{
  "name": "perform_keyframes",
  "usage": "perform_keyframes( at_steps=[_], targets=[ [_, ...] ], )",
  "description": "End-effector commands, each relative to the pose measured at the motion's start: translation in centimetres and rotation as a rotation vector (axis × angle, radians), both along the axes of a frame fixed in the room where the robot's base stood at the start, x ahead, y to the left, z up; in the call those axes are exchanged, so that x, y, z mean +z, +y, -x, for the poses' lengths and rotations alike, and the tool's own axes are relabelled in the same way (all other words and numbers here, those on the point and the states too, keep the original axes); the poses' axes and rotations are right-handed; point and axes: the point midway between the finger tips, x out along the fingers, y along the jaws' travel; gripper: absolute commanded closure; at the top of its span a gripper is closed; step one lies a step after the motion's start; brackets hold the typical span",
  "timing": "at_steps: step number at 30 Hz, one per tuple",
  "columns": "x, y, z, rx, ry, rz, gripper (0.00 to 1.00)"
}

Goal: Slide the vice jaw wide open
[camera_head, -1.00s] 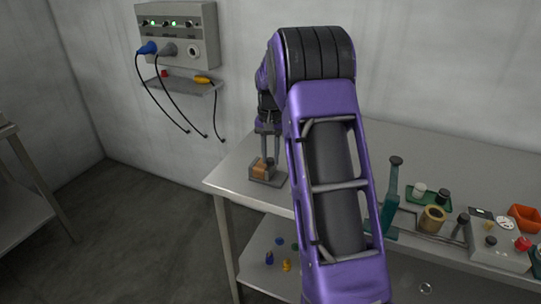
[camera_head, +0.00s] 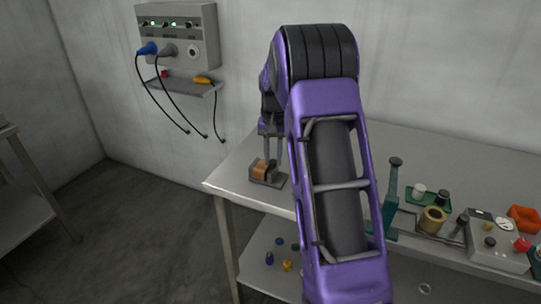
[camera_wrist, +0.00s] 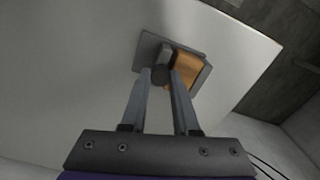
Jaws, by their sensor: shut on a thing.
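The vice (camera_head: 267,178) is a small grey base with an orange-brown block (camera_head: 259,169), standing near the left end of the bench. In the wrist view, the vice base (camera_wrist: 148,51) lies flat and the orange-brown block (camera_wrist: 187,73) is on its right side. A dark grey jaw piece (camera_wrist: 162,71) stands left of the block. My gripper (camera_wrist: 162,77) is shut on this jaw piece, one finger on each side, the right finger close beside the block. My gripper also shows in the head view (camera_head: 273,158), over the vice. The gap between jaw and block is partly hidden.
The bench top (camera_head: 230,174) is clear around the vice. Further right stand a teal tool (camera_head: 390,200), a green tray (camera_head: 417,203), a brass cylinder (camera_head: 432,220), a grey instrument box (camera_head: 497,250) and an orange bin (camera_head: 523,217). A socket panel (camera_head: 180,35) with cables hangs on the wall.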

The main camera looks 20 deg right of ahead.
Motion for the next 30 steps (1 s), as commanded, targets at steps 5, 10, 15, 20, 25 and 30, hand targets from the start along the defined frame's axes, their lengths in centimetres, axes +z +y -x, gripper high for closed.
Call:
perform_keyframes(
  at_steps=[5,10,15,20,25,30],
  targets=[
    [0.1,-0.4,0.3,-0.003,0.005,0.005,1.00],
    [0.1,-0.5,0.3,-0.003,0.006,0.006,0.52],
    [0.0,-0.4,0.3,-0.002,0.005,0.004,0.41],
    [0.0,-0.3,0.2,-0.002,0.004,0.003,0.41],
    [1.2,-0.3,0.2,-0.002,0.002,0.003,0.41],
    [4.6,-0.3,0.1,-0.002,0.000,0.004,0.41]
  ],
)
